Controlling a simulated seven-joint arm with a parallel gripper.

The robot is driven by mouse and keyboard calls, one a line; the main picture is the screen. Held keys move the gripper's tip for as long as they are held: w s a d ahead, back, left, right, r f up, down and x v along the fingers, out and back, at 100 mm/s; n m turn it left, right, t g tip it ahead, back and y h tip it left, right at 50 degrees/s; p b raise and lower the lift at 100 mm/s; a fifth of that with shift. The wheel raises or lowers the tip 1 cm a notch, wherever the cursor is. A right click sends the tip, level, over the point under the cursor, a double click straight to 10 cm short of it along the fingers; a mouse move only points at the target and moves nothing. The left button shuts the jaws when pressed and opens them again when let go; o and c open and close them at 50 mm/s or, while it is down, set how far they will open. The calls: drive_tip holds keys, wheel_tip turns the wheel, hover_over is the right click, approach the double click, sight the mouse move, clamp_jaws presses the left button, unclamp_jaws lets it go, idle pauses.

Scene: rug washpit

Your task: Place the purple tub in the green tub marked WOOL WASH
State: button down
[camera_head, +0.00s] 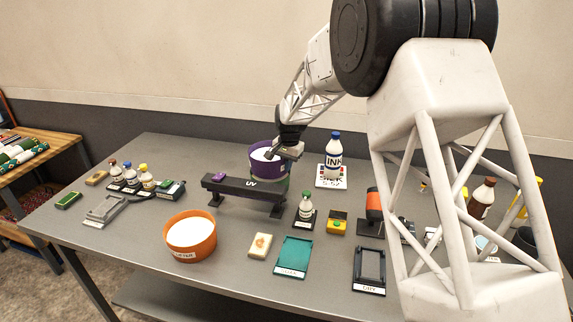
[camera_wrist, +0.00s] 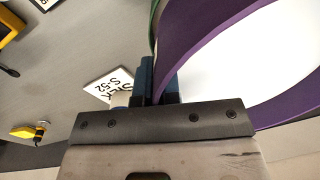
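The purple tub (camera_head: 258,166), with a white inside, is at the back middle of the table in the head view. Its rim and wall fill the upper right of the wrist view (camera_wrist: 193,38). My gripper (camera_head: 283,151) is at the tub's right rim; in the wrist view its blue fingers (camera_wrist: 158,82) are close together with the purple wall between them. A green tub (camera_head: 284,184) shows just below the purple tub, mostly hidden by it and the UV bench. I cannot tell whether the purple tub rests in it. No WOOL WASH marking is readable.
A dark raised bench marked UV (camera_head: 250,184) stands in front of the tubs. An orange tub (camera_head: 191,238) sits at the front left. Several bottles and trays surround them.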

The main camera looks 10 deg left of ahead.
drive_tip(key=shift+f, duration=0.4)
drive_tip(key=c, duration=1.3)
unclamp_jaws()
drive_tip(key=r, duration=0.8)
drive_tip(key=d+r, duration=0.1)
drive_tip(key=r, duration=0.4)
drive_tip(key=shift+s, duration=0.15)
drive_tip(key=shift+r, duration=0.1)
